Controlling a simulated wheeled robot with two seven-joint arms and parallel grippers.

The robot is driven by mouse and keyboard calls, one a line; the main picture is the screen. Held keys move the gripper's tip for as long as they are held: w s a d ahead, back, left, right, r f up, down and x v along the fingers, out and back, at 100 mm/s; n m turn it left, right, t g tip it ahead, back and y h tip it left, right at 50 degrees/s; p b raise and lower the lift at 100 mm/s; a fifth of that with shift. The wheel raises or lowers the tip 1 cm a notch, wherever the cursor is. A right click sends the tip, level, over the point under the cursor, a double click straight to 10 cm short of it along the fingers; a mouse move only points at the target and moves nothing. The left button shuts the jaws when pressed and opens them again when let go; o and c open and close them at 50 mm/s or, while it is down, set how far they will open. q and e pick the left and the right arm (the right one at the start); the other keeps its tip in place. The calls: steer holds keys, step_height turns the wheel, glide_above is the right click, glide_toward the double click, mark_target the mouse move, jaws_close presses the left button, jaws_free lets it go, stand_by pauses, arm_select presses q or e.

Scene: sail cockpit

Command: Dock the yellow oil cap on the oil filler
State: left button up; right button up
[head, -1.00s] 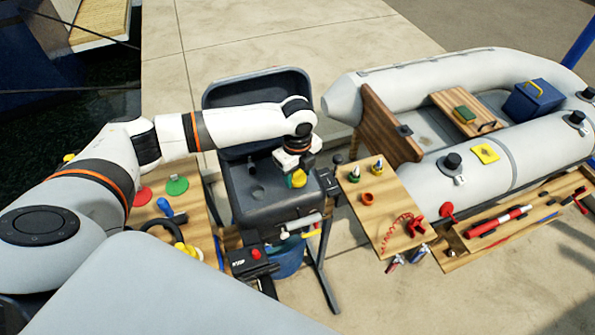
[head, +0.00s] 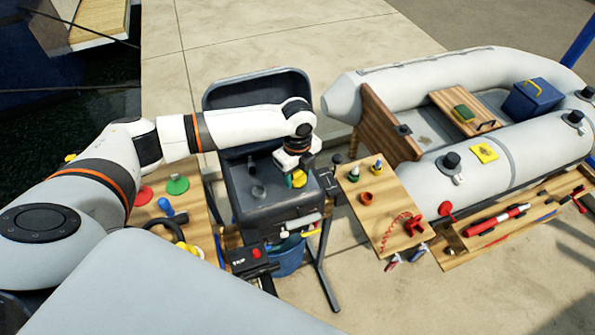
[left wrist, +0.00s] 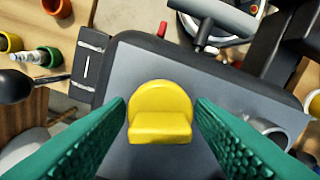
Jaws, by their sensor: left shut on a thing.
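The yellow oil cap (left wrist: 160,112) sits between the two green-padded fingers of my left gripper (left wrist: 161,118) in the left wrist view. My left gripper is shut on it. In the head view the cap (head: 299,179) shows just under my left gripper (head: 296,172), over the right part of the dark engine's top (head: 270,208). A short grey upright neck (head: 258,192), which looks like the oil filler, stands on the engine to the left of the cap. Its round rim (left wrist: 272,132) shows at the right in the left wrist view, partly behind a finger. My right gripper is not in view.
The engine's raised cover (head: 255,90) stands behind my left forearm. A wooden side table (head: 385,205) with small coloured parts is at the right. A grey inflatable boat (head: 460,130) lies beyond.

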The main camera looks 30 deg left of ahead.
mark_target(297, 171)
arm_select(q)
steer(key=shift+f, duration=0.6)
steer(key=o, duration=0.7)
steer(key=shift+c, duration=0.2)
steer(key=shift+r, duration=0.15)
step_height(297, 171, up, 8)
steer(key=p, duration=0.8)
steer(key=shift+r, duration=0.15)
steer(key=shift+r+p, duration=1.05)
steer(key=shift+r, duration=0.2)
